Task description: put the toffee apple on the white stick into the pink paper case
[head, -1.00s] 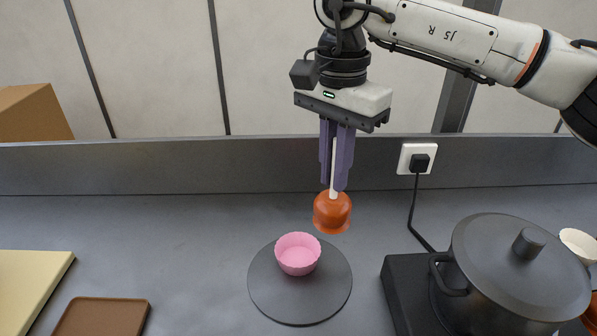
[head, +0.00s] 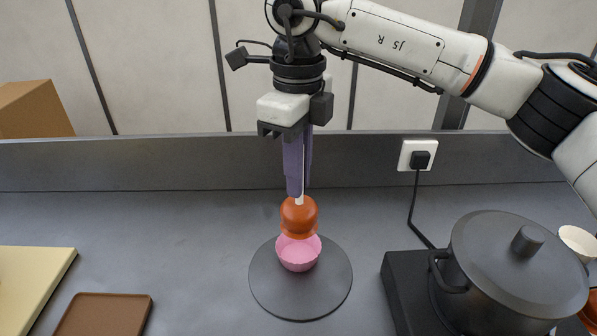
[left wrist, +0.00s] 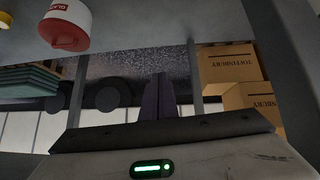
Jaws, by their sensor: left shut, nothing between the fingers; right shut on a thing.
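The toffee apple (head: 299,215) is orange-red with a short white stick (head: 300,195) pointing up. My right gripper (head: 297,188) is shut on the stick and holds the apple upright, stick end up. The pink paper case (head: 299,255) stands on a round dark plate (head: 335,290). The apple is right over the case and hides its back rim; I cannot tell whether they touch. My left gripper is not in the head view; in the left wrist view its fingers (left wrist: 160,95) are together and empty, away from the apple and case.
A black pot (head: 515,270) with a lid stands on a hob at the right, with a white case (head: 578,241) behind it. A brown tray (head: 105,315) and a pale yellow board (head: 30,285) lie at the left. The counter between them and the plate is clear.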

